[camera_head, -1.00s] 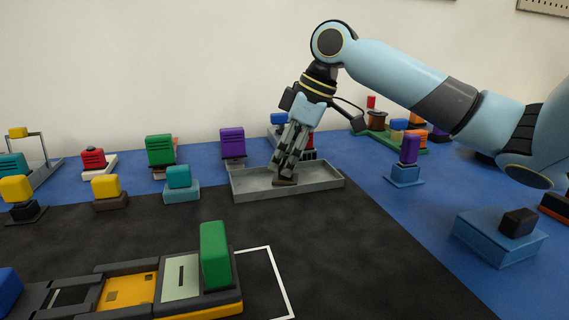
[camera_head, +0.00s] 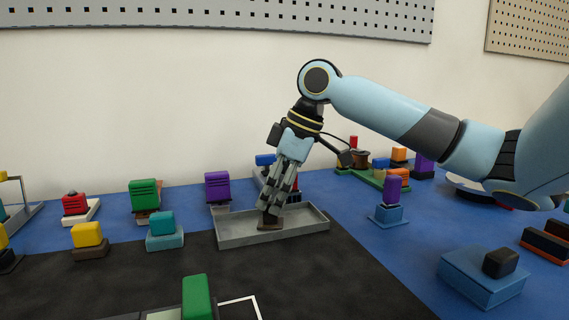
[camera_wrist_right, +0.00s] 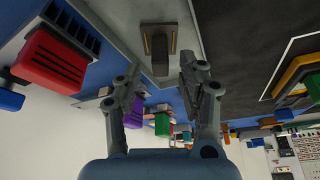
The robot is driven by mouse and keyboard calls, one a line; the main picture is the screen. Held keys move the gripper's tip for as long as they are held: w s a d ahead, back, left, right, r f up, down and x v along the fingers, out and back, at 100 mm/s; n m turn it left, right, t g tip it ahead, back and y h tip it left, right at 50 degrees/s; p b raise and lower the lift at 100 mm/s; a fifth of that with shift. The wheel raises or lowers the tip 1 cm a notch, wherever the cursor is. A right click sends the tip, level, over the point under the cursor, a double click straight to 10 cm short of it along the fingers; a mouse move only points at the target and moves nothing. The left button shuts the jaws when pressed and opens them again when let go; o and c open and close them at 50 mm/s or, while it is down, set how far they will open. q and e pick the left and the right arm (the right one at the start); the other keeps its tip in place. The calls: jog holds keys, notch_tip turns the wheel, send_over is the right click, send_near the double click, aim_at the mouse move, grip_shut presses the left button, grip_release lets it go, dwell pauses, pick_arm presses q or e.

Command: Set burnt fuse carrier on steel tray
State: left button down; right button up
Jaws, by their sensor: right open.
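The steel tray (camera_head: 300,230) is a shallow grey tray with low walls on the blue bench surface, at the edge of the black mat. In the right wrist view the carrier (camera_wrist_right: 158,48) shows a grey-brown top on a darker base. My right gripper (camera_head: 268,214) points down over it. In the wrist view my right gripper (camera_wrist_right: 159,76) has its fingers spread, with visible gaps to the carrier. My left gripper is out of view.
A purple block (camera_head: 217,187) and a teal block (camera_head: 164,230) stand left of the tray. A purple block on a blue base (camera_head: 389,214) and a blue box (camera_head: 485,277) with a black knob stand right. A green block (camera_head: 197,298) is in front. Black mat (camera_head: 310,275) is bare before the tray.

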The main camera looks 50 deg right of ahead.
jog(key=p+v, duration=0.3)
jog(key=v, duration=0.7)
jog(key=shift+p, duration=0.4)
jog(key=shift+s+a, duration=0.1)
